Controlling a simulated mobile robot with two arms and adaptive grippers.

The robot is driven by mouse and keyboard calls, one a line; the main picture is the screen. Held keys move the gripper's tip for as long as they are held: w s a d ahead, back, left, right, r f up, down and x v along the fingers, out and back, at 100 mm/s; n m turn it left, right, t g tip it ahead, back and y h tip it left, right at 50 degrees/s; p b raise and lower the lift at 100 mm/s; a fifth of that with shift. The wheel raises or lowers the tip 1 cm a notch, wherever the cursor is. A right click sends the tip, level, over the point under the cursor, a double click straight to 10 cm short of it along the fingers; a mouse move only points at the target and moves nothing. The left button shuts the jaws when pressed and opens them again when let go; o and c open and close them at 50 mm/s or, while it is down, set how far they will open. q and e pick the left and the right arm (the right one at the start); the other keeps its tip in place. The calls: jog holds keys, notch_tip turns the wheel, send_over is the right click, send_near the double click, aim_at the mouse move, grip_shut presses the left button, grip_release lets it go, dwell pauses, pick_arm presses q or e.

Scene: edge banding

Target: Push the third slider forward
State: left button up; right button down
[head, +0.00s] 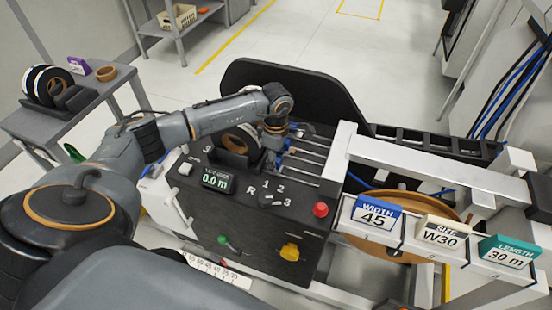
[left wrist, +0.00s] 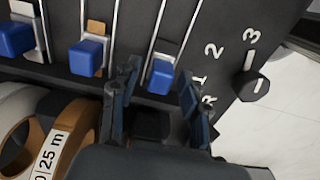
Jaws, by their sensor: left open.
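The dark control panel (head: 235,240) carries parallel slider slots with blue knobs. My left gripper (head: 277,152) reaches over the panel from the left, at the slot ends. In the left wrist view three blue knobs show: a left one (left wrist: 15,38), a middle one (left wrist: 85,56) with an orange patch behind it, and a right one (left wrist: 162,76) closest to the printed digits. My left gripper (left wrist: 157,82) is open there, its two fingers on either side of the right knob. Whether they touch it I cannot tell. My right gripper is not in view.
A rotary selector (head: 271,200) and a red button (head: 320,209) sit near the sliders. A tape roll (left wrist: 45,130) stands close beside my left gripper. A white rail (head: 390,158) borders the panel on the right. A side table (head: 105,85) stands at the left.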

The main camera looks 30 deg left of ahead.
pick_arm(q)
grip_shut()
jog(key=d+b, duration=0.1)
jog(key=d, duration=0.2)
jog(key=w+d+b, duration=0.1)
jog(key=d, duration=0.2)
jog(key=w+d, duration=0.1)
jog(key=d, duration=0.2)
jog(key=shift+w+d+b, duration=0.1)
jog(key=shift+b, duration=0.3)
jog(key=shift+c, duration=0.3)
grip_release()
jog(key=shift+d, duration=0.1)
jog(key=shift+o, duration=0.3)
